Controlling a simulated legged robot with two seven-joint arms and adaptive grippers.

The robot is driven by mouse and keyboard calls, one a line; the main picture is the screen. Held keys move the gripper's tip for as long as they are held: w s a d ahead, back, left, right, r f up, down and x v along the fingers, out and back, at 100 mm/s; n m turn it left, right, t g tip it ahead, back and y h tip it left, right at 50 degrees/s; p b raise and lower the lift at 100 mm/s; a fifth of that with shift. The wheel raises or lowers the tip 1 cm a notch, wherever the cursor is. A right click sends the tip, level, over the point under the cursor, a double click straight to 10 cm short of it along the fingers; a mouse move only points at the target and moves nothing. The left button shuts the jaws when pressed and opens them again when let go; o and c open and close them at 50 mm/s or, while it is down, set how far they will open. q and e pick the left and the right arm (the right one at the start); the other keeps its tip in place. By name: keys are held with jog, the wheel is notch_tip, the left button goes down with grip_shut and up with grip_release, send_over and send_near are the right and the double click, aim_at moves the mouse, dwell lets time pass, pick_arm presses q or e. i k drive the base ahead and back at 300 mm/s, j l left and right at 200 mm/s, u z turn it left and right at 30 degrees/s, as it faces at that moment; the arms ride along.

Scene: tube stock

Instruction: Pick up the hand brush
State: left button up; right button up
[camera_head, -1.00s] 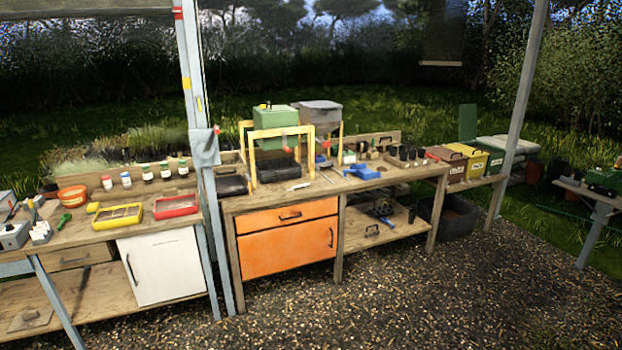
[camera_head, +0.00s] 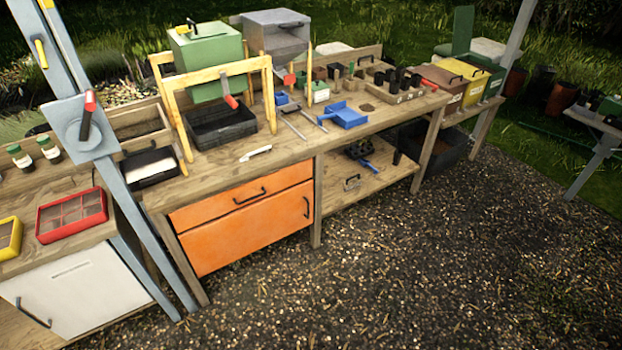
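I cannot make out a hand brush for certain. A blue pan-like thing with a short handle (camera_head: 345,115) lies on the wooden bench (camera_head: 225,165), right of its middle. A small blue handle-like thing (camera_head: 368,165) lies by a dark tray on the shelf below. A slim white thing (camera_head: 255,152) lies near the bench's front edge; its kind is unclear. Neither of my grippers is in view.
A yellow frame (camera_head: 215,72) stands over a black crate (camera_head: 222,128). Grey posts (camera_head: 90,140) rise at the left. Orange cupboard doors (camera_head: 245,228) fill the bench's lower left. The gravel in front is clear.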

aim_at(349, 185)
jog(key=i+z, duration=0.25)
jog(key=i, duration=0.2)
jog(key=i+j+z, duration=0.2)
jog(key=i, duration=0.2)
jog(key=i+l+u, duration=0.15)
jog(key=u, duration=0.85)
